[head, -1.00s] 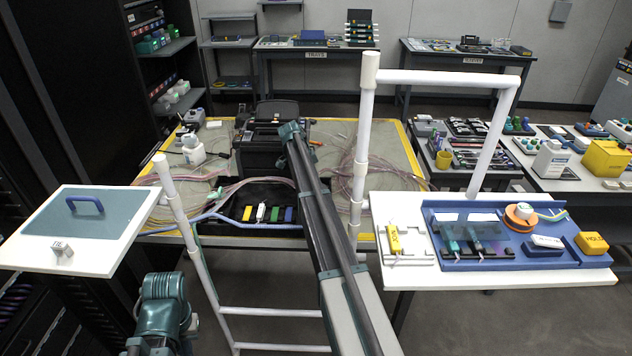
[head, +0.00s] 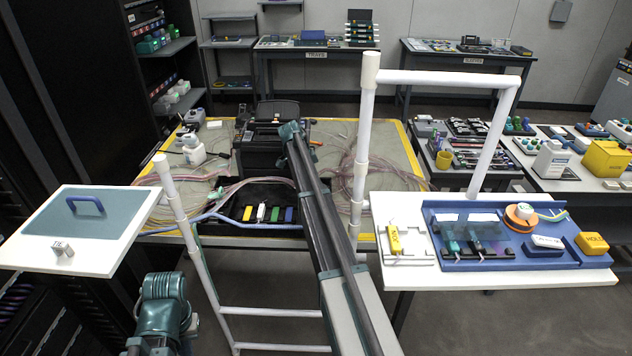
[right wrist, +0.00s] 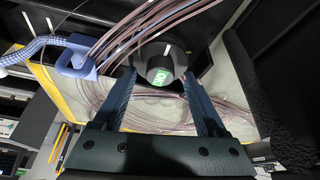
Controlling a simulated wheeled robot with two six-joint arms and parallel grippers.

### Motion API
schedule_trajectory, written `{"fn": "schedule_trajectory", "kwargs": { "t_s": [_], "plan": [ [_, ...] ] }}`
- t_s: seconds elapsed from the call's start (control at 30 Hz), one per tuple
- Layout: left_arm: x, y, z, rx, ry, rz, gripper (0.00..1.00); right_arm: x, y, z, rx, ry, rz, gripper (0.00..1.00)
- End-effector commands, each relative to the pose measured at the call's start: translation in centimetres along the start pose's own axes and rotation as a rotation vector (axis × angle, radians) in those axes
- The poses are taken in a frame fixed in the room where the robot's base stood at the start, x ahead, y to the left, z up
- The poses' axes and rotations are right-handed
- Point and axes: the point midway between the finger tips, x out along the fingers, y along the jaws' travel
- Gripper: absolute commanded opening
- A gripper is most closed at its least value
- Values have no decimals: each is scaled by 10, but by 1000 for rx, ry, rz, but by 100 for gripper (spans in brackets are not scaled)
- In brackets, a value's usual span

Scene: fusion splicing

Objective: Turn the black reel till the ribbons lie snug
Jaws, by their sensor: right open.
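The black reel (right wrist: 160,65) shows in the right wrist view as a dark round knob with a green label on its face. My right gripper (right wrist: 159,80) is open, with one finger on each side of the reel; I cannot tell whether they touch it. Pinkish ribbons (right wrist: 140,30) run over and behind the reel, with loose loops (right wrist: 155,112) below. In the head view, pink ribbons (head: 240,187) lie on the yellow-edged table. The reel cannot be made out there, and my right arm covers part of the table. My left gripper is not in view; only its arm shows.
A blue-purple clip (right wrist: 76,58) sits beside the ribbons in the right wrist view. A black case (head: 262,150) stands on the table. A white rail frame (head: 366,130) stands near my right arm. A white side table (head: 400,278) holds a blue tray (head: 470,263).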

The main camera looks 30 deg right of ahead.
Motion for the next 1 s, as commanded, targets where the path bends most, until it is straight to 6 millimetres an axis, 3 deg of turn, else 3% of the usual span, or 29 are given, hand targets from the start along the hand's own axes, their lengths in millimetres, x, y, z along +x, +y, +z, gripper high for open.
{"fn": "schedule_trajectory", "kwargs": {
  "t_s": [0.37,1.0],
  "plan": [
    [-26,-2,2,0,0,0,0,-28,0,-2,0,0,0,74],
    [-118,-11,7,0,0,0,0,-128,0,-2,-1,0,0,74]
  ]
}}
